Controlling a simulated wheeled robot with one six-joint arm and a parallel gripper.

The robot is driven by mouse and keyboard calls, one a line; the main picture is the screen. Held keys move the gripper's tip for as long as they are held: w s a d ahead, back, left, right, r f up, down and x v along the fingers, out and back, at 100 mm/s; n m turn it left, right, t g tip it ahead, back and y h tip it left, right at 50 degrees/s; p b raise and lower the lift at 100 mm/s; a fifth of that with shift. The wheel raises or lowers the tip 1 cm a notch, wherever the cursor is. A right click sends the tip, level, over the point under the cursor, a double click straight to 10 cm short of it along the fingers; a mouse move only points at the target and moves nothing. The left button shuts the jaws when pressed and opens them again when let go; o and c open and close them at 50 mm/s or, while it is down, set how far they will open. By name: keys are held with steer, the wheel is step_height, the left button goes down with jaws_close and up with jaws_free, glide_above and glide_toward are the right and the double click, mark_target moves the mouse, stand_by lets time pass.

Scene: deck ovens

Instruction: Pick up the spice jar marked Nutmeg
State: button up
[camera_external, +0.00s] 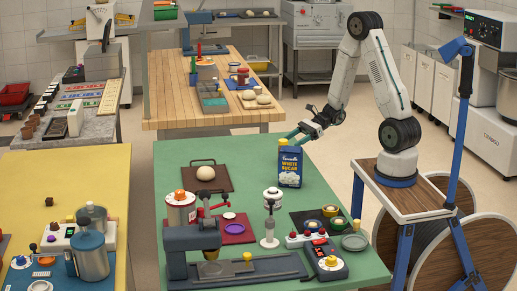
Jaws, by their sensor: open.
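My gripper (297,134) is open and empty, with greenish fingers. No label reading Nutmeg is legible. A small red jar (243,77) stands on the wooden table behind. I cannot tell whether any is the Nutmeg jar.
A dark board with dough (222,182) lies at the green table's back left.

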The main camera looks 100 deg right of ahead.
steer(key=shift+w+f, duration=0.2)
steer(key=shift+f, duration=0.75)
steer(key=x, duration=0.7)
steer(key=shift+w+r, duration=0.1)
steer(key=shift+w, duration=0.2)
steer(key=c, duration=1.1)
